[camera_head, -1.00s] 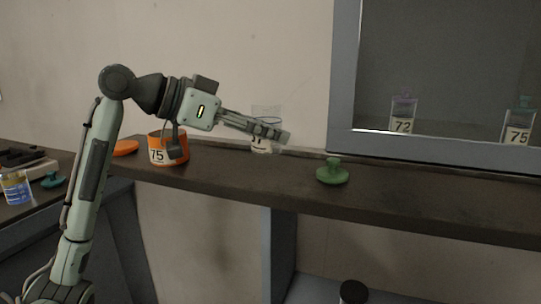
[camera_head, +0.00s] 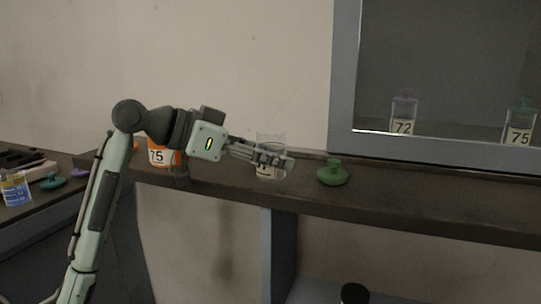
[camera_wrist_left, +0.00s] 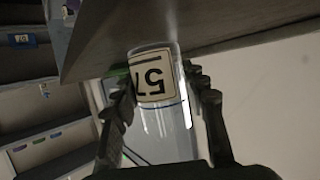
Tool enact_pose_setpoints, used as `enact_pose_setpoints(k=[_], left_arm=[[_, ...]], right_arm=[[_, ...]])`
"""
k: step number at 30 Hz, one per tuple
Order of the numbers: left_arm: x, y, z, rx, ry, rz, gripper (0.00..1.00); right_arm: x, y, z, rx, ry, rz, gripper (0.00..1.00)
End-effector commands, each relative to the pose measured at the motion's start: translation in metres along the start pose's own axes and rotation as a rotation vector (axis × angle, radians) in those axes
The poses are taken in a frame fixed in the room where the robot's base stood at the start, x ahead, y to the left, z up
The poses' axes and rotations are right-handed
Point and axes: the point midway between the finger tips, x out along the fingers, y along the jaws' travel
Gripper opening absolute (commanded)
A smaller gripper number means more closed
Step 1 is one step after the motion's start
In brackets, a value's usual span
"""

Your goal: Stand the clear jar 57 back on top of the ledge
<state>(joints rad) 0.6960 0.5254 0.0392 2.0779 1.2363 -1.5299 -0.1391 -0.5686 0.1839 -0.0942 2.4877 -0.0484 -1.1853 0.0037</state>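The clear jar 57 (camera_head: 271,142) is upright at the ledge (camera_head: 400,200) in the head view, partly hidden behind my left gripper (camera_head: 275,161). In the left wrist view the jar (camera_wrist_left: 162,110) sits between the two fingers of my left gripper (camera_wrist_left: 162,100), its "57" label upside down in the picture. The fingers are closed around its sides. The jar's base shows against the dark ledge (camera_wrist_left: 130,25); I cannot tell whether it touches. My right gripper is not in view.
A green lid (camera_head: 333,174) lies on the ledge just right of the jar. An orange jar 75 (camera_head: 163,154) stands to the left, partly behind my arm. Jars 72 (camera_head: 403,115) and 75 (camera_head: 520,122) stand behind the grey frame. A dark round top (camera_head: 354,293) shows below the ledge.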

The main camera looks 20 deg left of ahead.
Motion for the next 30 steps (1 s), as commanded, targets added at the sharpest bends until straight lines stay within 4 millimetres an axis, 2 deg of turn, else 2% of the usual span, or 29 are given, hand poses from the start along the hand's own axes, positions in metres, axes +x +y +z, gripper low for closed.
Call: enact_pose_setpoints(k=[1,3,15,19,30], left_arm=[[0.0,0.0,0.0,0.0,0.0,0.0,0.52],[0.0,0.0,0.0,0.0,0.0,0.0,0.61],[-0.003,0.0,-0.004,0.001,0.0,-0.001,0.61],[-0.025,-0.001,-0.003,0.001,-0.001,-0.005,0.61],[-0.101,-0.001,-0.002,0.0,-0.002,-0.004,0.61]], right_arm=[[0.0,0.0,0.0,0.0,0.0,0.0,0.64],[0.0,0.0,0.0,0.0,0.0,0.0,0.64],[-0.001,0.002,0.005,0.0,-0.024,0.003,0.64],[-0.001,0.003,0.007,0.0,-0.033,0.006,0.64],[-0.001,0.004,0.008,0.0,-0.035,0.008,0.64]])
